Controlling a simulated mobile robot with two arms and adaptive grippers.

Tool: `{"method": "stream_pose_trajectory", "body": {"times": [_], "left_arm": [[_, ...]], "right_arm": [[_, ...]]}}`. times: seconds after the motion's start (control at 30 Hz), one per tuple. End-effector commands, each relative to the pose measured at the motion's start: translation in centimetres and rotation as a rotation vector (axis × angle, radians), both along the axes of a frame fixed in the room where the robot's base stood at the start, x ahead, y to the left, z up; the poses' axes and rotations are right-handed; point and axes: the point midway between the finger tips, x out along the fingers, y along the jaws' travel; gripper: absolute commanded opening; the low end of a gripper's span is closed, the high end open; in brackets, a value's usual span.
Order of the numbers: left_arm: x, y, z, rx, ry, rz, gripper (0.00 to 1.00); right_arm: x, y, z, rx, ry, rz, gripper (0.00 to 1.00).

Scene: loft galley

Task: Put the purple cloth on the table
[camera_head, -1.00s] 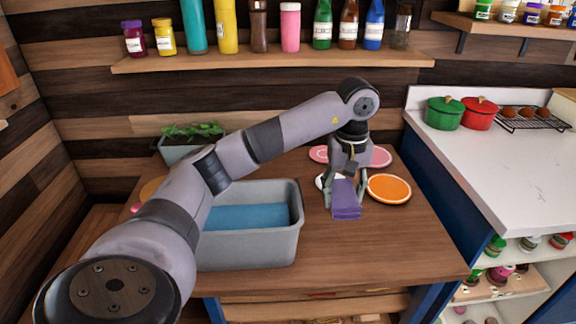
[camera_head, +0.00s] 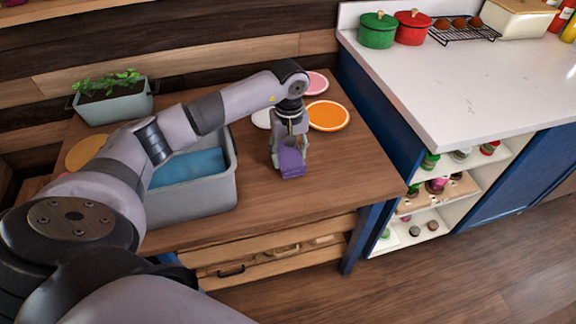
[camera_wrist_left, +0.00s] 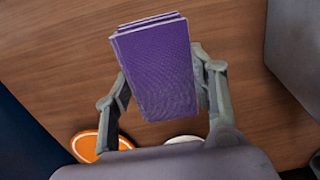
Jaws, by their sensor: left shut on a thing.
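The purple cloth (camera_head: 291,162) is a folded stack. My left gripper (camera_head: 290,150) is shut on it, over the wooden table (camera_head: 330,185). In the left wrist view the cloth (camera_wrist_left: 158,70) sits between the two fingers (camera_wrist_left: 165,95), its layered edge showing at the top. The cloth is close above the table top or touching it; I cannot tell which. My right gripper is not in view.
A grey basin (camera_head: 190,207) with a blue interior stands left of the gripper. An orange plate (camera_head: 328,116) lies behind to the right. A grey planter (camera_head: 115,106) stands at the back left. The table's front right is clear.

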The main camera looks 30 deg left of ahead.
Motion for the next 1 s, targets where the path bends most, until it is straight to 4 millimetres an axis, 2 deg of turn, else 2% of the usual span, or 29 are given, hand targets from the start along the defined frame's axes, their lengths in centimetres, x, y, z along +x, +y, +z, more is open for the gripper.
{"method": "stream_pose_trajectory", "body": {"times": [0.03, 0.17, 0.33, 0.53, 0.77, 0.8, 1.0], "left_arm": [[-0.1, 0.0, -0.9, -0.001, 0.003, 0.002, 0.24], [0.0, 0.0, -2.3, -0.001, 0.0, 0.0, 0.24], [0.0, 0.0, -3.5, 0.0, 0.001, 0.0, 0.24], [-0.1, 0.0, -6.4, -0.002, 0.003, 0.001, 0.24], [0.0, 0.0, -6.9, 0.0, -0.001, 0.0, 0.24], [0.0, 0.0, -6.9, 0.0, -0.001, 0.0, 0.53], [0.0, 0.0, -6.8, 0.001, -0.001, 0.0, 0.66]], "right_arm": [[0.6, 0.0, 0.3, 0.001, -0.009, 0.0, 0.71], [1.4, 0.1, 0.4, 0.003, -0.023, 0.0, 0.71], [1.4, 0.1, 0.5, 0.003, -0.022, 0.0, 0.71], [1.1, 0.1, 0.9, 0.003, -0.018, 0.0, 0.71], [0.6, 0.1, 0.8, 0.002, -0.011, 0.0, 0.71], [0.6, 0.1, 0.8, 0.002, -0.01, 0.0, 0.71], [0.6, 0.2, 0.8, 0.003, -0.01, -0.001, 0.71]]}}
